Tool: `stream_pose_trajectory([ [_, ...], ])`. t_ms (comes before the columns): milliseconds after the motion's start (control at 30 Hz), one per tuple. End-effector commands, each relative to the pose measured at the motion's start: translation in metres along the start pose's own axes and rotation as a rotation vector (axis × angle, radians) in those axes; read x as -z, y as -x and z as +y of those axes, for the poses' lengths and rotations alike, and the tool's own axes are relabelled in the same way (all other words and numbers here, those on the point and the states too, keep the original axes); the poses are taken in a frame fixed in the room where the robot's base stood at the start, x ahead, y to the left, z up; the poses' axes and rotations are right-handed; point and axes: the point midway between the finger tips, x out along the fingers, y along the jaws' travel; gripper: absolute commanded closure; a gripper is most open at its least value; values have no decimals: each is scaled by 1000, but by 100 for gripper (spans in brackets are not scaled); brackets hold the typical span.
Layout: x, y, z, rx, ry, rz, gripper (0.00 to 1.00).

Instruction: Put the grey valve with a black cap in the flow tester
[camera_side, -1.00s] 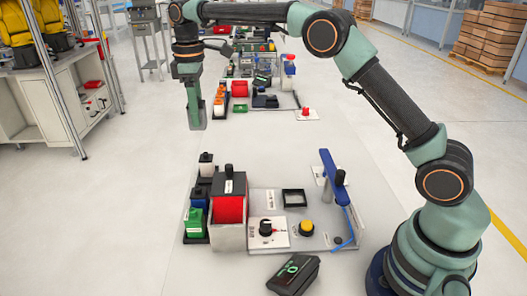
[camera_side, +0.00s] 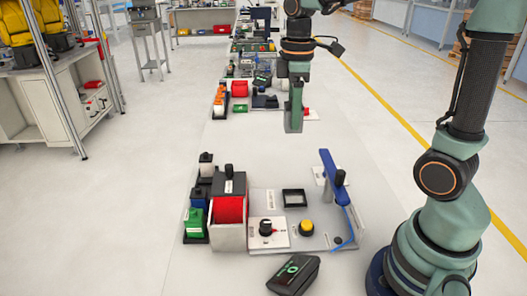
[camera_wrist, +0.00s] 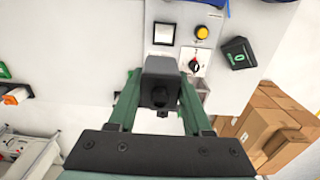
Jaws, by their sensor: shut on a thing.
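My gripper (camera_side: 293,128) is shut on the grey valve with a black cap and holds it in the air, beyond the far edge of the nearest station in the side view. In the wrist view the valve (camera_wrist: 160,66) sits between the two green fingers, its black cap facing the camera; in the side view the fingers mostly hide it. The flow tester appears to be the grey board (camera_side: 262,200) with a square black frame (camera_side: 294,198), a yellow button (camera_side: 306,227), a black knob (camera_side: 265,227) and a blue lever arm (camera_side: 333,178). The frame looks empty.
A rack (camera_side: 195,240) with several coloured valves stands at the board's left, beside a grey bin (camera_side: 229,238) with a red inside. A dark display box (camera_side: 293,273) lies in front. Another station (camera_side: 262,115) stands behind. The table between the stations is clear.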

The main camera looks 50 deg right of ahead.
Motion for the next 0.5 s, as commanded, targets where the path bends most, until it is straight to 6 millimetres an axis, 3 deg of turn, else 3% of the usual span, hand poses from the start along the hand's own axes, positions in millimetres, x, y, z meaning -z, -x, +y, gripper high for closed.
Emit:
stream_pose_trajectory([
  [267, -16, -16, -10, 3, 0, -2, 100],
  [500, -17, -72, -11, 7, 0, -5, 100],
])
